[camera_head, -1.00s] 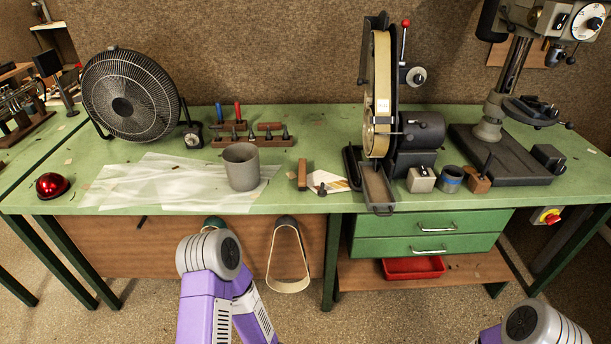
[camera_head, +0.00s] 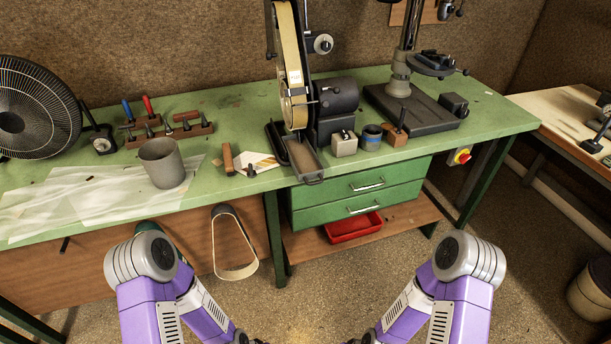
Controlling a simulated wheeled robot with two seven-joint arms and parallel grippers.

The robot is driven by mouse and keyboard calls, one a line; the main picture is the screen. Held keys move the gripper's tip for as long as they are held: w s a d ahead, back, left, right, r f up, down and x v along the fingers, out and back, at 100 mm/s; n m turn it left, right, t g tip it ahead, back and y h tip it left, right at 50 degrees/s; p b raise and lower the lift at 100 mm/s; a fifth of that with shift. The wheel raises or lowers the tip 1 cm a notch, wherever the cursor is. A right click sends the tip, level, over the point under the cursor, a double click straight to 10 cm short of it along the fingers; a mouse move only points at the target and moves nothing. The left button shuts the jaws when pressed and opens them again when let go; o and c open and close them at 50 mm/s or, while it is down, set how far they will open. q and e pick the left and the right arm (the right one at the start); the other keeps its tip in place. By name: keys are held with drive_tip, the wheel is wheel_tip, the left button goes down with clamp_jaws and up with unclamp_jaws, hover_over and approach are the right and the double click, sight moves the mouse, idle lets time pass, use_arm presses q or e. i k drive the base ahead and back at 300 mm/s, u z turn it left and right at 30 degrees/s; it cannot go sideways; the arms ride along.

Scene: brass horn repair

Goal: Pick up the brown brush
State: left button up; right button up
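A small brown wooden piece (camera_head: 228,158), which looks like the brown brush, is on the green workbench (camera_head: 240,112), left of the belt sander. I cannot make out bristles on it. It is right of the grey cup (camera_head: 162,163) and beside a small white sheet with a striped part (camera_head: 262,160). My two purple and grey arms come up from the bottom of the view, with their elbows below the bench front. Their forearms run down toward the bottom edge. Neither gripper's fingers show, and both arms are apart from the brown piece.
A belt sander (camera_head: 292,65) stands right of the brown piece, its tray reaching the bench's front edge. A tool rack (camera_head: 168,132) is behind the cup, and a fan (camera_head: 35,110) is at left. A drill press (camera_head: 410,100) is at right. A belt loop (camera_head: 233,243) hangs below the bench.

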sight(228, 163)
drive_tip(key=u, duration=0.3)
drive_tip(key=i, duration=1)
drive_tip(key=u, duration=0.75)
